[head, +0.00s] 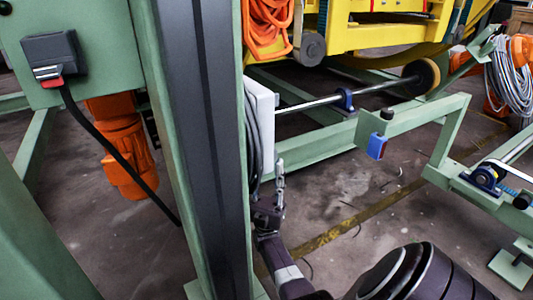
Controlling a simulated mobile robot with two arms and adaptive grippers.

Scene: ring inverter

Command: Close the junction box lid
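A pale white box-like panel (263,125), which looks like the junction box or its lid, stands upright at the right side of the green and dark post. I see it nearly edge-on, and the post hides part of it. I cannot tell how far its lid stands open. My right gripper (273,196) is just below the panel, close to the post, on a dark arm from the lower right. One slim grey finger points up towards the panel's lower edge. The other finger is not clear, and I cannot tell if it touches anything. My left gripper is not in view.
The large green post (208,150) stands directly left of the panel. Dark cables (252,140) hang beside it. A dark switch box (52,52) is at the upper left. A green frame (325,152) with a metal shaft lies behind. Some floor to the right is clear.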

